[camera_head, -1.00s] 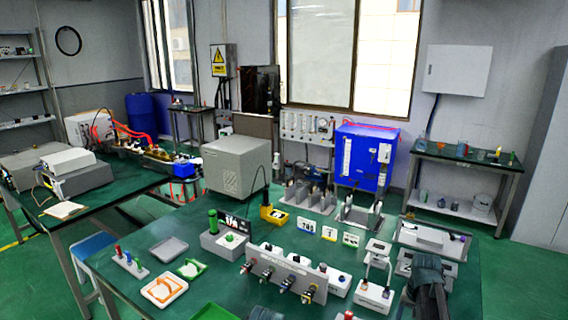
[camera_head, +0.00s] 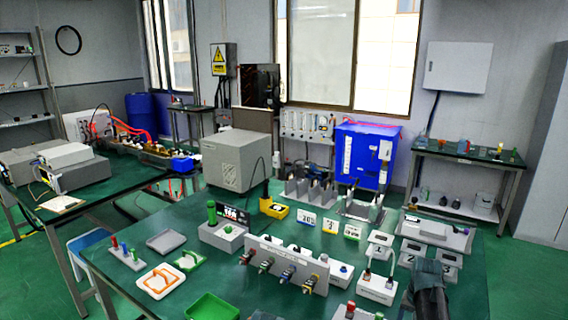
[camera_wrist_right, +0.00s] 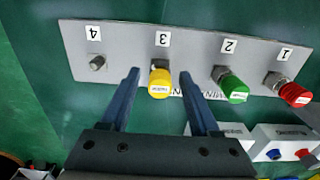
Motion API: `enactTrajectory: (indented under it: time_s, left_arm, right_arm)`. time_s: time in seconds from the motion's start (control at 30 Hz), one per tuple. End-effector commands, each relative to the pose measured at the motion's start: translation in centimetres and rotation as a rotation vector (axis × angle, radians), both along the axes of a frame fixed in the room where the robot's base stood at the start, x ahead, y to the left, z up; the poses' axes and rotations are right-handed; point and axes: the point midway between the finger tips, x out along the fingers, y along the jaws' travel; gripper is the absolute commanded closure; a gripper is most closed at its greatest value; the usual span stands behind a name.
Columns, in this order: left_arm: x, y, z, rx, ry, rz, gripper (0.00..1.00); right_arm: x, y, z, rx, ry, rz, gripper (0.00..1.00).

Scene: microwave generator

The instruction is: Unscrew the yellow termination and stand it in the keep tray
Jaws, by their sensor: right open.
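The yellow termination (camera_wrist_right: 159,83) is on position 3 of a grey panel (camera_wrist_right: 130,45) in the right wrist view. My right gripper (camera_wrist_right: 160,80) is open, its two blue fingers on either side of the yellow termination with gaps to both. A green termination (camera_wrist_right: 232,88) is at position 2, a red one (camera_wrist_right: 290,92) at position 1, and position 4 (camera_wrist_right: 97,62) is a bare connector. In the head view my right arm hides most of this area. Several trays show; I cannot tell which is the keep tray.
A green tray (camera_head: 212,306), a grey tray (camera_head: 166,241) and a white tray with an orange outline (camera_head: 160,281) lie on the table's left. An upright panel with several coloured connectors (camera_head: 286,261) stands mid-table. White boxes (camera_wrist_right: 285,140) sit right of my right gripper.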

Motion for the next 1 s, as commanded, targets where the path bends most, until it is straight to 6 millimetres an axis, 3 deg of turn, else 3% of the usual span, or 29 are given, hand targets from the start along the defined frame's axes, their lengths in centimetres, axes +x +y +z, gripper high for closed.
enactTrajectory:
  time_s: [0.5, 0.83, 1.0]
  left_arm:
    - [0.00, 0.00, -0.01, 0.000, 0.000, 0.000, 0.50]
    - [0.00, 0.00, -0.01, 0.000, 0.000, 0.000, 0.50]
    - [0.00, 0.00, -0.01, 0.000, 0.000, 0.000, 0.50]
  right_arm:
    - [0.00, 0.00, -0.01, 0.000, 0.000, 0.000, 0.38]
    - [0.00, 0.00, -0.01, 0.000, 0.000, 0.000, 0.97]
    - [0.00, 0.00, -0.01, 0.000, 0.000, 0.000, 1.00]
